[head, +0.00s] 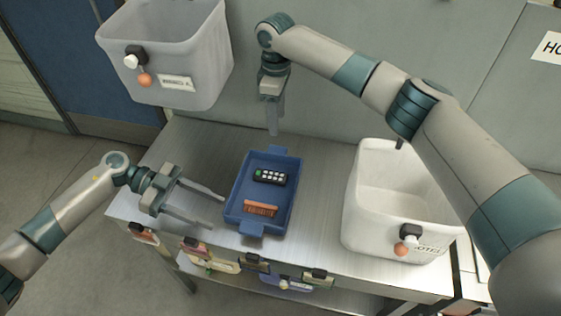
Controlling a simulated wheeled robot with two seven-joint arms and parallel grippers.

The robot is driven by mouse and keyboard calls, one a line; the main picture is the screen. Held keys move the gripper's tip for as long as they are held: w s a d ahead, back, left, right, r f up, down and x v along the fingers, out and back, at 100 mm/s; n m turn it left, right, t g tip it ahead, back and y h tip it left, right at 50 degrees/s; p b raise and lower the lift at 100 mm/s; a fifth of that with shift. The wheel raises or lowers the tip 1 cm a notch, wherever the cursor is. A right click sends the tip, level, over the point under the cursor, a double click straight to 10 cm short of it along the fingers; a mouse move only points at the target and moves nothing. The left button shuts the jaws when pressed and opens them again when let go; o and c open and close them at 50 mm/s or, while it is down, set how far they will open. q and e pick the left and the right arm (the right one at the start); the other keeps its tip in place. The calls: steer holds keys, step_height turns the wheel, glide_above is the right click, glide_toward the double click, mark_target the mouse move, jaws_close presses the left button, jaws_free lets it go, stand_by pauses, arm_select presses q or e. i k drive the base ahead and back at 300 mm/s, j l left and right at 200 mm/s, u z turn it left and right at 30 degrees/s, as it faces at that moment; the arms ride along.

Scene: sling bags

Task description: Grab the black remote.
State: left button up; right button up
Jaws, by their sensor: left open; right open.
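The black remote (270,177) has light buttons and one green button. It lies in the blue tray (243,205) on the metal table, toward the tray's far half. My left gripper (220,211) is open and empty, just left of the tray, with its fingers pointing at the tray's side. My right gripper (273,130) is open and hangs fingers down above the table, beyond the tray's far end. Neither gripper touches the remote.
An orange-brown brush (260,209) lies in the tray's near end. A white bin (364,215) stands on the table at right. A grey bin (165,45) is at upper left. Several tagged items hang along the table's front edge. The metal table (315,190) is bare between tray and white bin.

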mark_target(270, 176)
steer(key=k, duration=1.5)
